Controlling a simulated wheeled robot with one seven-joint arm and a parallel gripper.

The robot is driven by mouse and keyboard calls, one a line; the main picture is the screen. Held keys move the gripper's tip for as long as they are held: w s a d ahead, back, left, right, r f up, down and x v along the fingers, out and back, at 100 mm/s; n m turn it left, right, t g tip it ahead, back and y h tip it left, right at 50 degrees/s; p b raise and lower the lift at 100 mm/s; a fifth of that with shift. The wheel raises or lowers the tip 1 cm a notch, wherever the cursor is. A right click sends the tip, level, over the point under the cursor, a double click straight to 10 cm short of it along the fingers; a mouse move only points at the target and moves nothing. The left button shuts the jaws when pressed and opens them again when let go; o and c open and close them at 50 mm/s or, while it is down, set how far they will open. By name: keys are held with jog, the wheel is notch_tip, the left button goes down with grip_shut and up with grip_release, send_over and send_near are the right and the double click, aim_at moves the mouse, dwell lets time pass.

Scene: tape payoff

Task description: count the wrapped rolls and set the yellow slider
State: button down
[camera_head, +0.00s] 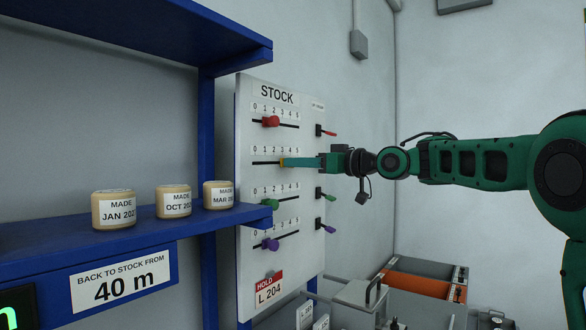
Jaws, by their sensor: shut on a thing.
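The yellow slider (282,162) is on the second track of the white STOCK board (246,200). It stands right of the middle of its 0 to 5 scale, around 3; the exact mark is hard to read. My gripper (291,162) reaches in from the right and is shut on the yellow slider, hiding the right end of the track. Three tan rolls stand upright on the blue shelf (60,242): one labelled MADE JAN (113,209), one MADE OCT (174,201) and one MADE MAR (218,195). Their years are partly unreadable, and I cannot tell whether they are wrapped.
Red (271,121), green (268,203) and purple (270,244) sliders sit on the other tracks. Small coloured levers line the board's right side. A sign (125,284) reads BACK TO STOCK FROM 40 m. A HOLD L 204 tag (269,289) hangs low. Grey and orange bins stand lower right.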

jog(key=c, duration=1.5)
grip_release()
jog(key=v, duration=1)
jog(key=shift+s+d, duration=0.2)
jog(key=shift+d, duration=0.05)
